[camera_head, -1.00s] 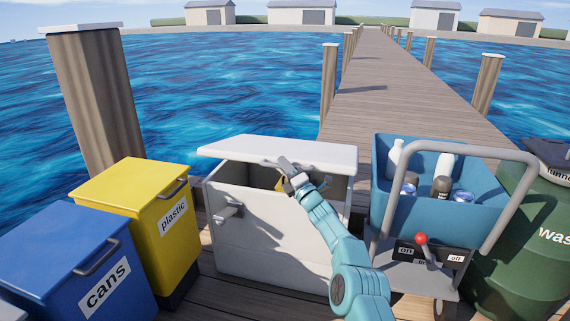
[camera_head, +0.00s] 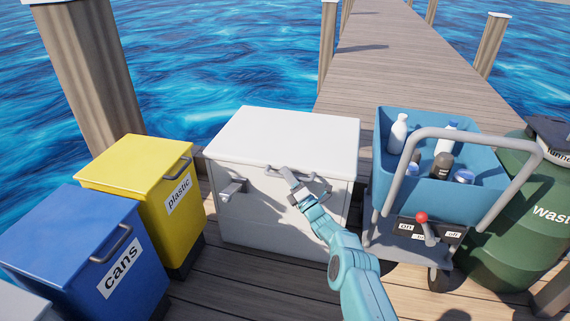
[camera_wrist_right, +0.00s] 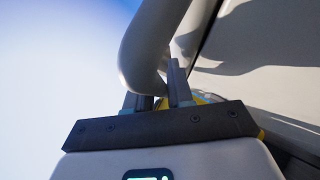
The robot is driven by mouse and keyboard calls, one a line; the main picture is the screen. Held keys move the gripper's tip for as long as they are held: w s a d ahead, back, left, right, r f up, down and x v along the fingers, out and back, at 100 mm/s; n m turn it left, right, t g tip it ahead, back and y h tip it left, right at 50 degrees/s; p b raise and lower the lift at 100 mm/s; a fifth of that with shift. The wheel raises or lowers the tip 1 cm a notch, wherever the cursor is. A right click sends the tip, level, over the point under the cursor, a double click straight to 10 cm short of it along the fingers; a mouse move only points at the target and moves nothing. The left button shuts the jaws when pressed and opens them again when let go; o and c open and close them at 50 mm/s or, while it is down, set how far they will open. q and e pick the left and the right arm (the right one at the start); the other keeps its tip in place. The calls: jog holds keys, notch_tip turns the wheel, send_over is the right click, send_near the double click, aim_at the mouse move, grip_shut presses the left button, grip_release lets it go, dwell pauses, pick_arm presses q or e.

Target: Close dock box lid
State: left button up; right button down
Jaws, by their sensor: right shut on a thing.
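The white dock box (camera_head: 250,218) stands on the planks in the middle of the head view. Its white lid (camera_head: 290,135) lies down flat over the top, with no opening visible along the front edge. My right gripper (camera_head: 296,188) is at the front of the box, shut on the grey lid handle (camera_head: 286,171). In the right wrist view the curved grey handle (camera_wrist_right: 145,50) passes between the fingers (camera_wrist_right: 160,92). A latch lever (camera_head: 232,187) sticks out at the left of the box front. My left gripper is out of view.
A yellow plastic bin (camera_head: 135,165) and a blue cans bin (camera_head: 75,230) stand to the left. A blue cart (camera_head: 480,200) with bottles and a grey push bar stands close on the right. A green waste drum (camera_head: 505,235) is beyond it.

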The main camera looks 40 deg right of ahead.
jog(key=shift+s+f, duration=0.15)
jog(key=shift+f, duration=0.25)
jog(key=shift+s+f, duration=0.1)
jog(key=shift+f, duration=0.05)
jog(key=shift+s+f, duration=0.1)
jog(key=c, duration=1.1)
grip_release()
jog(key=shift+a, duration=0.1)
jog(key=shift+s+p, duration=0.15)
jog(key=shift+p, duration=0.25)
jog(key=p+v, duration=0.6)
jog(key=v, duration=1)
